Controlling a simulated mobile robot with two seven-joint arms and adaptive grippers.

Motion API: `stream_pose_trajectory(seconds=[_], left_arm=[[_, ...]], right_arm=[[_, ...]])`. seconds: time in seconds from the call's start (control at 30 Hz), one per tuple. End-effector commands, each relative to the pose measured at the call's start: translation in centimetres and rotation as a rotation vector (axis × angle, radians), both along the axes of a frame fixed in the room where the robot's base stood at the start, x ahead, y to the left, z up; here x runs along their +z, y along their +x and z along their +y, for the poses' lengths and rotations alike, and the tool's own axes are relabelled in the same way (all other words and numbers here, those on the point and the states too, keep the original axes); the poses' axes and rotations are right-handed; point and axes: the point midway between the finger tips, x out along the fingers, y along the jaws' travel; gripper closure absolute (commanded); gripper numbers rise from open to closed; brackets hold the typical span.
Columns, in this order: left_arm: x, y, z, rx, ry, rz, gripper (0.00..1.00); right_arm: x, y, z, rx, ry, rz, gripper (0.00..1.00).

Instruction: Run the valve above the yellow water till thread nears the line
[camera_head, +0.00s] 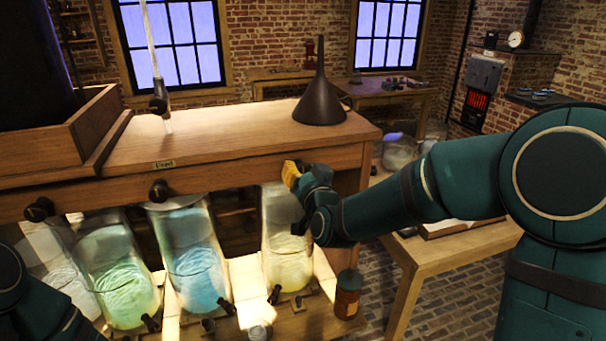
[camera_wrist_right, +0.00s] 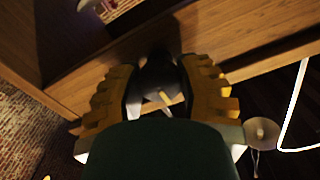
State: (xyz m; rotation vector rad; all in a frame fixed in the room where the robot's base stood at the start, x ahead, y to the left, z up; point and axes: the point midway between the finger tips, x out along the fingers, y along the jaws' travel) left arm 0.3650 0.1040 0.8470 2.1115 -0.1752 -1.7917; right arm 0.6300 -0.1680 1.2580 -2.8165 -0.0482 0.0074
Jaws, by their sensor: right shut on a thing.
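The jar of pale yellow water (camera_head: 287,262) stands at the right end of the row under the wooden shelf front. My right gripper (camera_head: 292,176) is at the shelf front above this jar. In the right wrist view, its yellow ribbed fingers (camera_wrist_right: 162,85) are closed around a dark valve knob (camera_wrist_right: 158,72). In the head view the gripper hides this valve. The water surface shows as a pale band inside the jar; I cannot make out the thread or a marked line. Part of my left arm shows at the lower left, its gripper out of frame.
Jars of blue water (camera_head: 195,270) and green water (camera_head: 122,285) stand to the left, with dark valves (camera_head: 160,191) above. A dark funnel (camera_head: 320,103) stands on the shelf top (camera_head: 220,140). A brown bottle (camera_head: 347,296) stands right of the yellow jar.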

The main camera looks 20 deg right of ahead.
Motion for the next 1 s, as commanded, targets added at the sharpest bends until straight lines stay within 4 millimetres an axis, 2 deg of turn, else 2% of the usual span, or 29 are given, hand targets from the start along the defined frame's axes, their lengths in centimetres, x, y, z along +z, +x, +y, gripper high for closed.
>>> stream_pose_trajectory(seconds=[0.43, 0.83, 1.0], left_arm=[[-0.12, 0.01, 0.00, 0.000, 0.000, 0.000, 0.30], [-0.11, 0.00, 0.00, 0.000, 0.000, 0.000, 0.30], [-0.09, 0.00, 0.00, 0.000, 0.000, 0.000, 0.30]], right_arm=[[-0.01, -0.01, 0.02, 0.000, -0.532, -0.017, 0.98], [-0.04, -0.01, 0.01, 0.000, -0.606, -0.020, 0.98], [-0.03, -0.01, 0.02, 0.001, -0.762, -0.025, 0.98]])
